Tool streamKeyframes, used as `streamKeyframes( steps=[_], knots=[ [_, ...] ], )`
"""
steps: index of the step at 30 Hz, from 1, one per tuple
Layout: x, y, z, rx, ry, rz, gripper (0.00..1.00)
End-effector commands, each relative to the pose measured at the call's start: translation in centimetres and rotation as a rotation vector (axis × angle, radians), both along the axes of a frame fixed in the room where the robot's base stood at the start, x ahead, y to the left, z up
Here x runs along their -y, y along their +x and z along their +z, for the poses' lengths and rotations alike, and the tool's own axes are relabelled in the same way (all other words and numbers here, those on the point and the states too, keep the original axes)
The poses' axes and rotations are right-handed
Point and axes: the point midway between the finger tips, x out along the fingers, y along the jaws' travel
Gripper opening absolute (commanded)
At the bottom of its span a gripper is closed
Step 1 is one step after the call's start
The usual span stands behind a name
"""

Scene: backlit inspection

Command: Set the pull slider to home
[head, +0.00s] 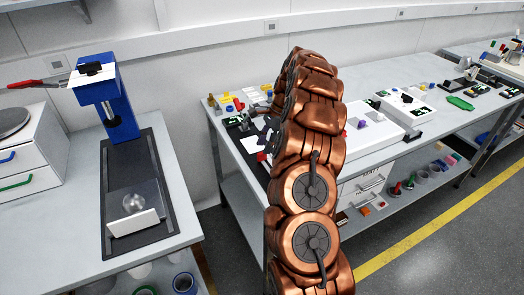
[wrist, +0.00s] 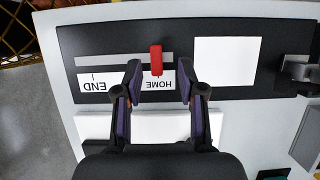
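In the wrist view, the red pull slider (wrist: 156,60) stands in a grey slot (wrist: 110,60) on a black panel (wrist: 285,35). It is near the right end of the slot, in line with the upside-down HOME label (wrist: 157,83). The END label (wrist: 96,84) is at the left end of the slot. My gripper (wrist: 158,74) is open, with one fingertip on each side of the slider and a visible gap on both sides.
A white blank plate (wrist: 227,61) lies right of the slot, with a metal part (wrist: 298,68) beyond it. In the head view, a bench (head: 428,68) holds several devices. A blue press (head: 105,95) stands on the left table. Grey floor lies in front.

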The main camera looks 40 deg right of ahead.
Motion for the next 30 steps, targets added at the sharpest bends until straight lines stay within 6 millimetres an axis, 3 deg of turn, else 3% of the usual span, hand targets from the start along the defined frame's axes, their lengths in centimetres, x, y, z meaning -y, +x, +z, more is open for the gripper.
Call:
streamKeyframes(
  steps=[6,15,30],
  knots=[
    [1.5,-0.1,3.4,0.004,-0.004,-0.002,0.40],
    [2.7,-0.4,6.5,0.001,-0.002,-0.001,0.40],
    [3.1,-0.5,7.5,0.001,0.000,0.000,0.40]
  ],
)
